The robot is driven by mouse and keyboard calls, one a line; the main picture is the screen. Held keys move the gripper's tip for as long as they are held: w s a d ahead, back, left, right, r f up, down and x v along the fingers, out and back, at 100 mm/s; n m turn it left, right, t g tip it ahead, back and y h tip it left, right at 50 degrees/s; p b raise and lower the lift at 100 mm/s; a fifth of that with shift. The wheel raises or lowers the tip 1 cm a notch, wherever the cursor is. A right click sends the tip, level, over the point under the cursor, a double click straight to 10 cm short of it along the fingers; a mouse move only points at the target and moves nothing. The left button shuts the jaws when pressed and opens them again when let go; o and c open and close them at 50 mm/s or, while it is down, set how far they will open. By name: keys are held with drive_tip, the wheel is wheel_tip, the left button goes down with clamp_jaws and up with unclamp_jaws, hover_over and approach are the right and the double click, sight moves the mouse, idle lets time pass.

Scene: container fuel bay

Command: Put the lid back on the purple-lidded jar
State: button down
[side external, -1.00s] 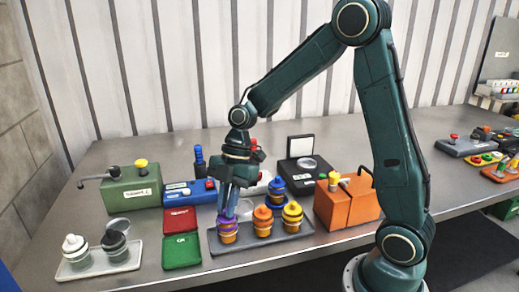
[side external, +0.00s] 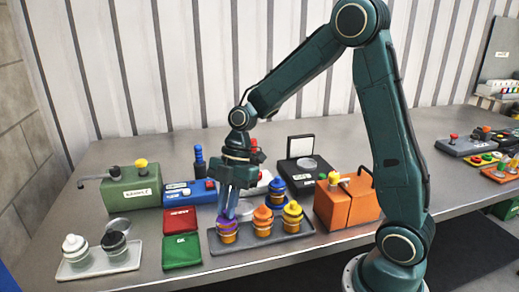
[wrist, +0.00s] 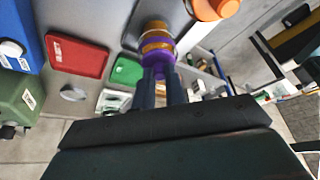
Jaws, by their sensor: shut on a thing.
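The purple-lidded jar (side external: 228,237) has an amber body and stands at the left end of the grey tray (side external: 282,239). Its purple lid (wrist: 158,59) is at the jar's top, between my fingertips. My gripper (side external: 228,213) points down over this jar and is shut on the lid. In the wrist view my gripper (wrist: 160,76) has a finger on each side of the purple lid, with the amber jar (wrist: 157,42) just beyond. The lid looks in line with the jar; I cannot tell whether it is fully seated.
Jars with orange (side external: 263,214), yellow (side external: 292,211) and blue (side external: 277,184) lids stand close to the right. Red (side external: 180,220) and green (side external: 182,251) flat trays lie to the left. An orange box (side external: 346,204) stands right, and a black scale (side external: 311,169) behind.

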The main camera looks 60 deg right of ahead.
idle(0.4)
drive_tip(key=c, duration=0.9)
unclamp_jaws()
drive_tip(key=shift+r, duration=0.2)
drive_tip(key=shift+r, duration=3.3)
drive_tip(key=shift+c, duration=0.3)
clamp_jaws()
